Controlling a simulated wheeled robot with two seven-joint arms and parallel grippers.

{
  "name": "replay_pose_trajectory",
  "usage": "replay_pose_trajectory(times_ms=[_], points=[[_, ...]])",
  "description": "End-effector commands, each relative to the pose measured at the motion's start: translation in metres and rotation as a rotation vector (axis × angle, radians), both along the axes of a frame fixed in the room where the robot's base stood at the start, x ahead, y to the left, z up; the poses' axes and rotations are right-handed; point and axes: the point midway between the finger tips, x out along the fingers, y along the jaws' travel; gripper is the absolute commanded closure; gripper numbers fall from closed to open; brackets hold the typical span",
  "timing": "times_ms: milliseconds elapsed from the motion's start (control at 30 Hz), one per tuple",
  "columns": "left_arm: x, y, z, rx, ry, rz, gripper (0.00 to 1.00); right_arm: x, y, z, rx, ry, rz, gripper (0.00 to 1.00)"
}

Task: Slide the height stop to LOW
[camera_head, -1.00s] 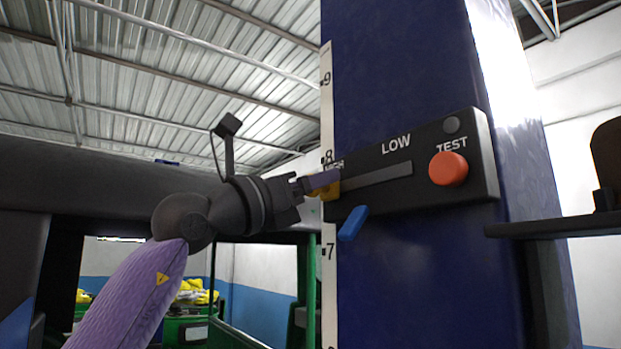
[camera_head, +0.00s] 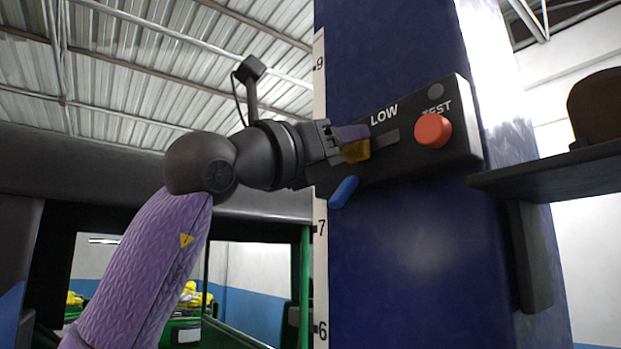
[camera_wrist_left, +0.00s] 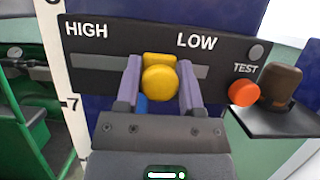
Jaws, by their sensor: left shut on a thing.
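The height stop is a yellow knob (camera_head: 357,152) in a grey slot on a black panel (camera_head: 462,148) with the words HIGH and LOW. In the left wrist view the knob (camera_wrist_left: 160,83) stands right of the slot's middle, a little left of below LOW. Bare slot shows on both sides of it. My left gripper (camera_head: 352,141) is shut on the knob, with one purple finger on each side of it. My right gripper is not in view.
A red TEST button (camera_head: 433,131) sits on the panel right of the slot. A blue lever (camera_head: 343,192) hangs below the panel. The panel is on a blue column (camera_head: 420,270) with a numbered scale (camera_head: 320,270). A black shelf (camera_head: 560,170) juts out at right.

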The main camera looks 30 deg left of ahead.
Motion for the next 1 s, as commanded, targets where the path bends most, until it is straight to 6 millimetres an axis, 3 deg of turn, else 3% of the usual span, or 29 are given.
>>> replay_pose_trajectory(times_ms=[33,200,567,600,700,1000], points=[[-0.005,-0.012,-0.005,0.003,-0.004,-0.005,1.0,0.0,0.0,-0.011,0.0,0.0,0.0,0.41],[-0.014,-0.034,-0.002,0.0,-0.001,0.0,1.0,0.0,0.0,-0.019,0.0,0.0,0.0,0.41],[-0.016,-0.038,0.0,0.0,0.001,0.0,1.0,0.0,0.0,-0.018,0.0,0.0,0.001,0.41],[-0.016,-0.038,0.0,0.0,0.001,0.0,0.43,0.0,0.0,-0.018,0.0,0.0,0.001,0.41],[-0.016,-0.038,0.0,0.0,0.0,0.0,0.22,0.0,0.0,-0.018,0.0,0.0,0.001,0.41],[-0.018,-0.037,-0.001,-0.001,0.0,0.002,0.2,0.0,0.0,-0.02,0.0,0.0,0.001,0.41]])
